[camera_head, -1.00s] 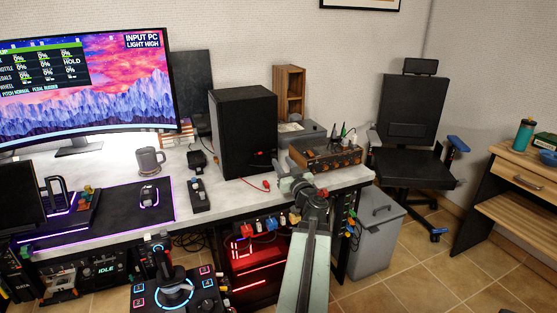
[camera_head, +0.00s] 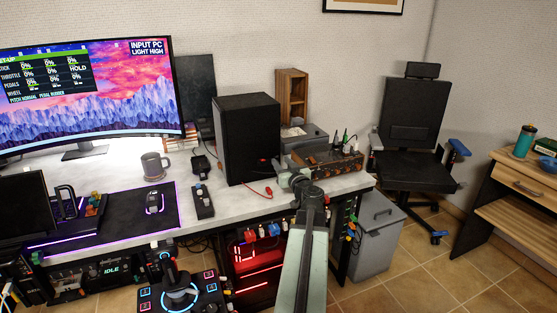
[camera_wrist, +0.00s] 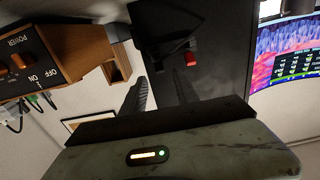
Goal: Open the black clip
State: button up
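A black speaker (camera_head: 248,138) stands on the desk, and its dark panel also fills the middle of the wrist view (camera_wrist: 221,32). A red clip (camera_wrist: 192,58) shows on a recessed black terminal (camera_wrist: 172,32) of that panel. A small dark part beside it may be the black clip, but it merges with the dark panel and I cannot tell its state. My gripper (camera_wrist: 161,76) is open, its two dark fingers apart and pointing at the terminal, with nothing clearly held. In the head view my arm reaches to the desk's right edge and hides the fingers.
A wooden-sided power box (camera_head: 327,158) with switches and plugs stands right of the speaker; it is close at left in the wrist view (camera_wrist: 62,40). A red plug on a cable (camera_head: 268,190) lies on the desk (camera_head: 235,203). A grey bin (camera_head: 376,240) stands right of the desk.

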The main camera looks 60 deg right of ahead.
aim_at(277, 157)
jog(key=x, duration=0.3)
jog(key=shift+w+d, duration=0.15)
jog(key=shift+w, duration=0.05)
grip_shut()
jog(key=b, duration=0.1)
jog(key=t+b, duration=0.1)
jog(key=b, duration=0.1)
jog(key=shift+s+f+h, duration=0.1)
jog(key=shift+f+h, duration=0.15)
jog(key=shift+h, duration=0.15)
grip_release()
